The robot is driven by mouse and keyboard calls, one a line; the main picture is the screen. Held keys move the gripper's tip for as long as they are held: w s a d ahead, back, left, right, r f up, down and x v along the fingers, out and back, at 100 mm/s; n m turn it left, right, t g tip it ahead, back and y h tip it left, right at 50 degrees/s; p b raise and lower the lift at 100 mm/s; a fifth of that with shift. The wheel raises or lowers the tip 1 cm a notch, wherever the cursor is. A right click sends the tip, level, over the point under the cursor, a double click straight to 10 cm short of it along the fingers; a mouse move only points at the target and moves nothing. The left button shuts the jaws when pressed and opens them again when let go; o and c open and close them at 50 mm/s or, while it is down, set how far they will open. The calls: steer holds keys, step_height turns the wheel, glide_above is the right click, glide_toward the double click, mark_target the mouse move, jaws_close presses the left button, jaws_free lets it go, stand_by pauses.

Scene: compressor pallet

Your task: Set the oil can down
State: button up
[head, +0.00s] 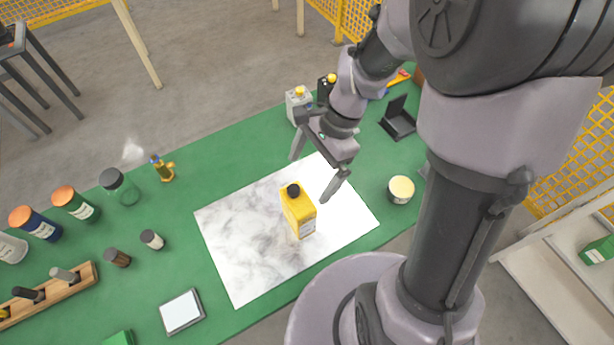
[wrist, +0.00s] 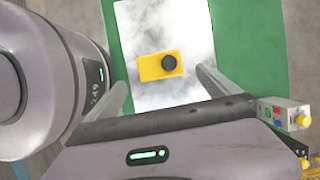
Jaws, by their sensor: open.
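The oil can is a yellow can with a black cap (head: 298,212). It stands upright on a white marbled board (head: 238,262) on the green table. In the wrist view the can (wrist: 152,67) is seen from above, lying between the lines of the two fingers, with the board (wrist: 140,20) around it. My gripper (head: 318,180) is open and empty, above and slightly to the right of the can in the head view. In the wrist view its fingers (wrist: 163,92) are spread wide and apart from the can.
A round tin (head: 400,190) and a black open box (head: 398,120) are on the right. Several jars and bottles, a wooden rack (head: 52,295) and a small tray (head: 181,311) are on the left. The board's left part is clear.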

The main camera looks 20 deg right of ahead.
steer(key=s+r+n+t+h, duration=0.1)
steer(key=s+r+n+t, duration=0.2)
steer(key=r, duration=0.5)
steer(key=s+r+n+t+h, duration=0.1)
steer(key=s+r+n+t, duration=0.2)
steer(key=s+r+n, duration=0.3)
step_height(320, 180, up, 3)
steer(key=shift+s+a+f+n+t, duration=0.2)
steer(key=shift+s+a+n+t, duration=0.1)
steer(key=shift+n+t, duration=0.15)
